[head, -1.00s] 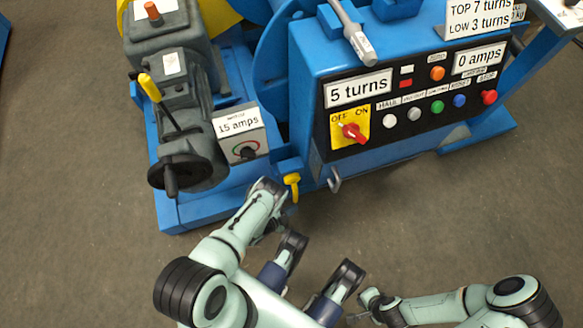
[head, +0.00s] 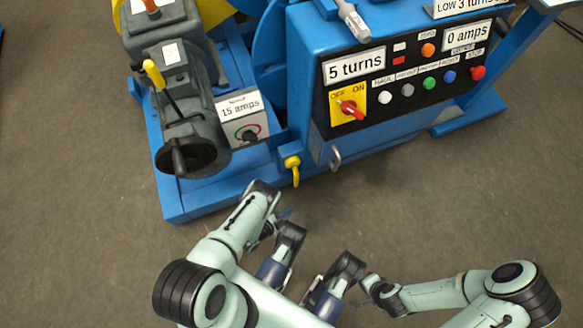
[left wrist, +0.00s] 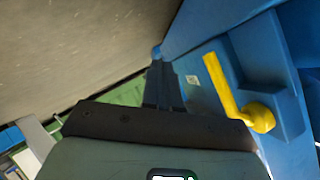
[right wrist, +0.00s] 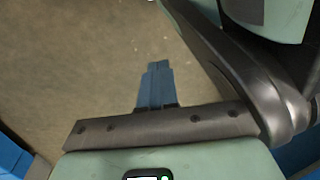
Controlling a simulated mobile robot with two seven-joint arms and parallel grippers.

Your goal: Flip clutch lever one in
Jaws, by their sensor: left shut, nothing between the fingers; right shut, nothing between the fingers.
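A yellow lever (head: 293,168) with a round hub sits low on the blue machine's front. It shows large in the left wrist view (left wrist: 222,85), on a blue block right of my left fingers. Another yellow-handled lever (head: 154,74) stands tilted on the grey gearbox. No lever bears a readable number, so I cannot tell which is clutch lever one. My left gripper (head: 285,214) is below the low lever in the head view; its fingers (left wrist: 162,84) are shut, empty and apart from it. My right gripper (right wrist: 155,84) is shut and empty over bare floor.
The control panel (head: 410,80) carries a red switch (head: 348,108) and several coloured buttons. A grey ring (head: 335,157) juts from the machine right of the low lever. A 15 amps box (head: 243,120) is beside the gearbox. Floor in front is clear.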

